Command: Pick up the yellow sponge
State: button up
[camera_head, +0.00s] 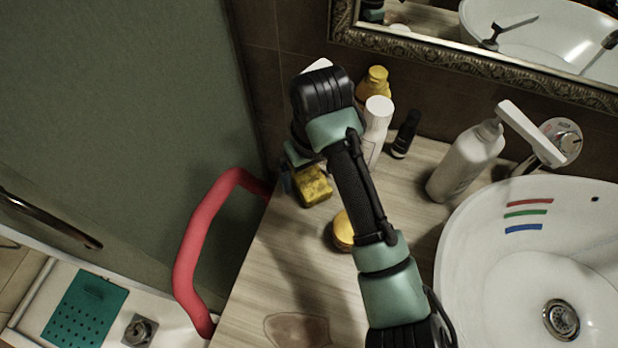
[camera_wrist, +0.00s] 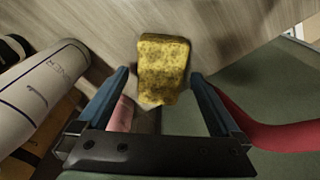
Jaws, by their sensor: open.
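The yellow sponge (camera_head: 313,186) lies on the wooden counter (camera_head: 268,262) near its left edge, in the head view. In the wrist view the sponge (camera_wrist: 162,68) is at the top centre, between and just beyond the fingertips. My gripper (camera_wrist: 158,80) is open, with one blue-grey finger on each side of the sponge's lower part. I cannot tell whether either finger touches it. In the head view my arm hides most of the gripper.
A white bottle (camera_head: 378,122), a yellow-capped bottle (camera_head: 374,86) and a small black bottle (camera_head: 406,134) stand behind the arm. A round yellow item (camera_head: 342,232) lies partly under the arm. A red rail (camera_head: 196,240) is left of the counter; the basin (camera_head: 470,262) is right.

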aim_at(309, 177)
jog(key=c, duration=1.3)
notch_tip(309, 177, up, 10)
jog(key=p, duration=0.3)
jog(key=o, duration=0.6)
jog(key=c, duration=0.5)
jog(key=shift+a+p, duration=0.1)
jog(key=shift+p, duration=0.25)
